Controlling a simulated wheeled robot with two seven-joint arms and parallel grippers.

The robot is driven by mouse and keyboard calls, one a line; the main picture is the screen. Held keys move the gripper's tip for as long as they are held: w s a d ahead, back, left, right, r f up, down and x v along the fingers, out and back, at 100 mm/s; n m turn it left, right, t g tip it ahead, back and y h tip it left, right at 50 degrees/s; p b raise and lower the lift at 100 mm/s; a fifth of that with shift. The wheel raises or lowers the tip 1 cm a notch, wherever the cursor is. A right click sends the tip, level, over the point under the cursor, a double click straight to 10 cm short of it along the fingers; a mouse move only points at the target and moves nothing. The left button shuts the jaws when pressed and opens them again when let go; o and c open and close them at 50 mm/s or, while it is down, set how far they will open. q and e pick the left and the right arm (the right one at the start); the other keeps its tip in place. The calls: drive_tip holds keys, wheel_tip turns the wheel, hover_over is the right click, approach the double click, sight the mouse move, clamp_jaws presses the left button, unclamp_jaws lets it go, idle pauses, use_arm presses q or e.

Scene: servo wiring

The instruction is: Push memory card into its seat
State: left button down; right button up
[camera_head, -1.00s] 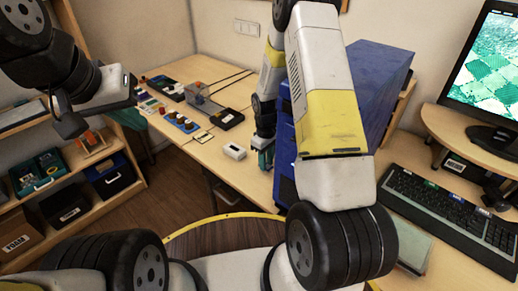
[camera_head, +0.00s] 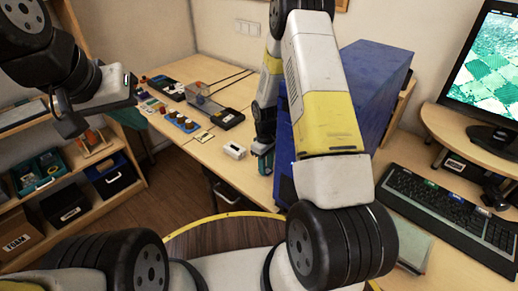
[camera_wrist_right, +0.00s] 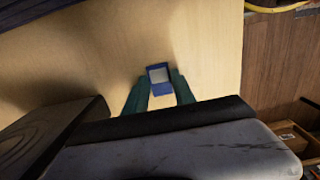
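My right gripper (camera_head: 264,163) hangs over the desk's front edge beside the blue cabinet. In the right wrist view its two teal fingers (camera_wrist_right: 161,90) stand on either side of a small blue memory card (camera_wrist_right: 160,88) with a pale label. The fingers appear closed on the card's sides, with bare desk beneath. A small white box (camera_head: 234,151) sits on the desk just left of this gripper; whether it has the card's seat cannot be told. My left gripper (camera_head: 122,88) is raised at the upper left, away from the desk; its fingers cannot be made out.
The desk (camera_head: 222,168) carries several small devices and a grey-black unit (camera_head: 215,112) further back. The blue cabinet (camera_head: 371,85) stands close on the right gripper's right. A keyboard (camera_head: 450,218) and monitor (camera_head: 490,60) are at right. Shelves with bins (camera_head: 115,180) are at left.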

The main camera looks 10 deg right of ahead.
drive_tip(key=shift+d+f, duration=0.15)
drive_tip(key=shift+f, duration=0.15)
